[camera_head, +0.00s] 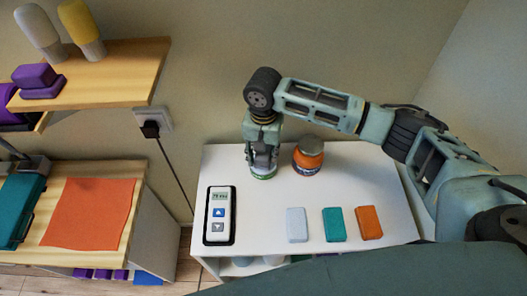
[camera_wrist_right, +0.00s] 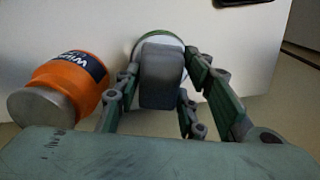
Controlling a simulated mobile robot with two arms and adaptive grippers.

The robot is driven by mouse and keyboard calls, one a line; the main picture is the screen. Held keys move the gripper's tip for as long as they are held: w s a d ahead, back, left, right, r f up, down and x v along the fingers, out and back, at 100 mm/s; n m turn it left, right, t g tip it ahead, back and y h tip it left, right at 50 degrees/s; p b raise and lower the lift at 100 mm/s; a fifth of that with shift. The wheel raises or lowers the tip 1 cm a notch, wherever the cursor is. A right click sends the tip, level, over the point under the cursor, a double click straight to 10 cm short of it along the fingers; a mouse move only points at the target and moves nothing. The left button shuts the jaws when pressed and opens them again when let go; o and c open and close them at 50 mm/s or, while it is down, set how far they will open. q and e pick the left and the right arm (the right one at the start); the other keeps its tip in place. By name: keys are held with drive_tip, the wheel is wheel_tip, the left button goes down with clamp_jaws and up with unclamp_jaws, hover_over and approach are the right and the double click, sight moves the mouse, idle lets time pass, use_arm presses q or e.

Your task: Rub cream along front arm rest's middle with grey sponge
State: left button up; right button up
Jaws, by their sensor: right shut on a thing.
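My right gripper (camera_head: 262,160) points down at the back of the white table, beside an orange jar. In the right wrist view its fingers (camera_wrist_right: 165,100) are closed on a dark grey block (camera_wrist_right: 162,75), which looks like the grey sponge. A round white tub with a green rim (camera_wrist_right: 168,40) lies just beyond the block; it also shows below the gripper in the head view (camera_head: 262,176). I cannot tell whether the sponge touches cream in it. No arm rest can be clearly identified. My left gripper is not in view.
On the white table (camera_head: 270,255) are the orange jar (camera_head: 308,156), a handset (camera_head: 219,215), and pale (camera_head: 297,225), teal (camera_head: 334,225) and orange (camera_head: 369,223) blocks. At left, a wooden bench holds an orange cloth (camera_head: 90,214) and teal pad (camera_head: 20,210), below a shelf (camera_head: 115,75).

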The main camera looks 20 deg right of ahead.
drive_tip(key=shift+f, duration=0.55)
idle(0.6)
drive_tip(key=shift+s+f+p, duration=0.1)
drive_tip(key=shift+p, duration=0.45)
idle(2.3)
wheel_tip(320, 180, up, 5)
drive_tip(key=p, duration=0.6)
drive_tip(key=shift+r+p, duration=0.2)
drive_tip(key=shift+p, duration=0.1)
drive_tip(key=shift+r+p, duration=0.5)
drive_tip(key=shift+r, duration=0.4)
